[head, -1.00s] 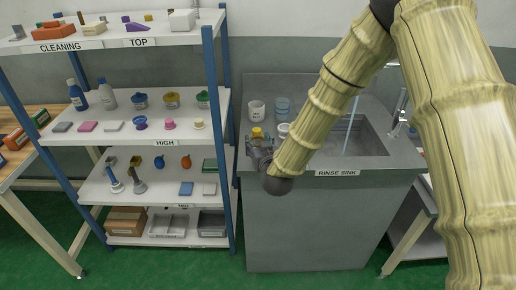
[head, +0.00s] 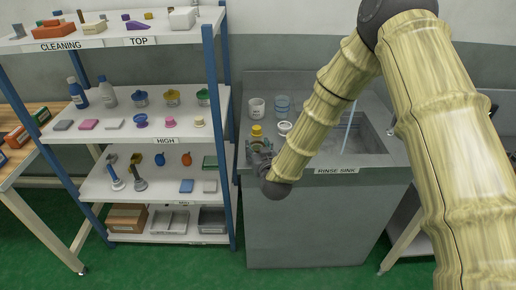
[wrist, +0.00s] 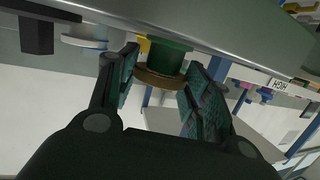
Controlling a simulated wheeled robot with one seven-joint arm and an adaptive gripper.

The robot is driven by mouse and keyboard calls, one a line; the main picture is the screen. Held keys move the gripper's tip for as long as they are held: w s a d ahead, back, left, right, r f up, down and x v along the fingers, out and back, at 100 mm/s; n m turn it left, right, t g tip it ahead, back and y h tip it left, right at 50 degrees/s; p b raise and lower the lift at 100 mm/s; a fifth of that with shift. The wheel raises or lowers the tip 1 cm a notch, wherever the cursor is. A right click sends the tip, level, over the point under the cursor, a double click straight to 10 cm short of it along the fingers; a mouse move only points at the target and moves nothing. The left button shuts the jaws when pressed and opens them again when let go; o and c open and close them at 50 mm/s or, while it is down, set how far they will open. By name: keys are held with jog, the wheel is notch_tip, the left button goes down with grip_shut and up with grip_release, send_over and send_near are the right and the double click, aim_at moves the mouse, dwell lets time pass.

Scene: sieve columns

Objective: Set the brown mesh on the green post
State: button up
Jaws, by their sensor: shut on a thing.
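My gripper (wrist: 162,60) is shut on the brown mesh (wrist: 156,80), a thin round brown piece between its two fingers. The wrist view is upside down. The green post (wrist: 170,56) is a short green cylinder at the counter edge, and the brown mesh lies against its free end; whether it rests fully on it I cannot tell. In the head view my gripper (head: 260,153) is at the front left corner of the sink counter. There the mesh and the green post are hidden or too small to make out.
The sink counter (head: 320,210) carries a yellow-topped item (head: 257,130), a white cup (head: 257,107) and a white ring-like piece (head: 284,128) near my gripper. The basin (head: 365,140) is to the right. A loaded shelf rack (head: 209,100) stands close on the left.

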jog(key=o, duration=0.8)
jog(key=shift+r, duration=0.1)
jog(key=b+v, duration=0.2)
jog(key=v, duration=1)
jog(key=s+d+f+m+g+h, duration=0.1)
jog(key=s+d+f+g, duration=0.3)
jog(key=s+f, duration=0.5)
jog(key=s+d+f+g+h, duration=0.1)
jog(key=s+d+f+g, duration=0.35)
jog(key=f, duration=0.95)
jog(key=s+d+f+g, duration=0.2)
jog(key=s+d+f, duration=0.1)
jog(key=s, duration=0.5)
jog(key=s+d+f+m+g+h, duration=0.1)
jog(key=s+d+f, duration=0.3)
jog(key=s, duration=0.5)
jog(key=s+d+f+g, duration=0.3)
jog(key=s+f, duration=0.1)
jog(key=s, duration=0.5)
jog(key=shift+s+d+f+m+g+h, duration=0.1)
jog(key=shift+s+d+m+g+h, duration=0.1)
jog(key=shift+d+m+g+h, duration=0.15)
